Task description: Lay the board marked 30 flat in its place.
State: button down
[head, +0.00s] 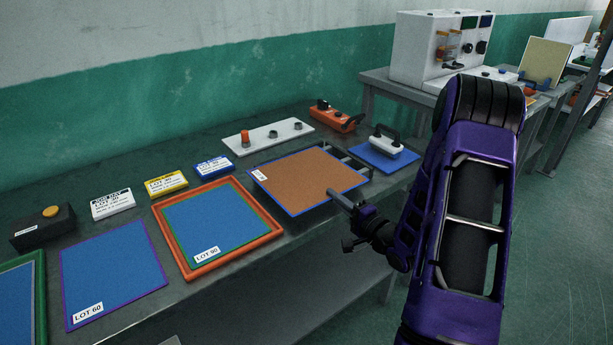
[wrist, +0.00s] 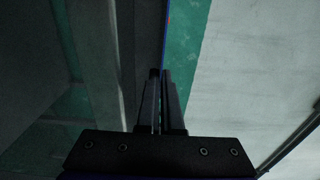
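An orange-brown board (head: 310,180) with a blue edge lies roughly level at the middle of the bench. Its small white label (head: 260,175) is too small to read, so I cannot confirm the 30. A dark frame (head: 347,158) shows partly from under its far right side; the board hides the rest. My gripper (head: 337,197) is at the board's near right edge. In the wrist view the fingers (wrist: 161,74) are close together, with the thin blue board edge (wrist: 166,35) running between their tips. They appear shut on it. Whether the board touches the frame is unclear.
Left of it are an orange-framed LOT 90 board (head: 213,228) and a LOT 60 board (head: 112,270). Behind stand label cards (head: 166,183) and a white strip with knobs (head: 268,136). A handled block on a blue plate (head: 388,148) sits to the right.

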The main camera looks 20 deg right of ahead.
jog(key=shift+w+d, duration=0.15)
jog(key=shift+d, duration=0.25)
jog(key=shift+w+d, duration=0.2)
jog(key=shift+d, duration=0.3)
jog(key=shift+w+d, duration=0.1)
jog(key=shift+d, duration=0.1)
jog(key=shift+w+d, duration=0.2)
jog(key=shift+d, duration=0.45)
jog(key=c, duration=1.1)
grip_release()
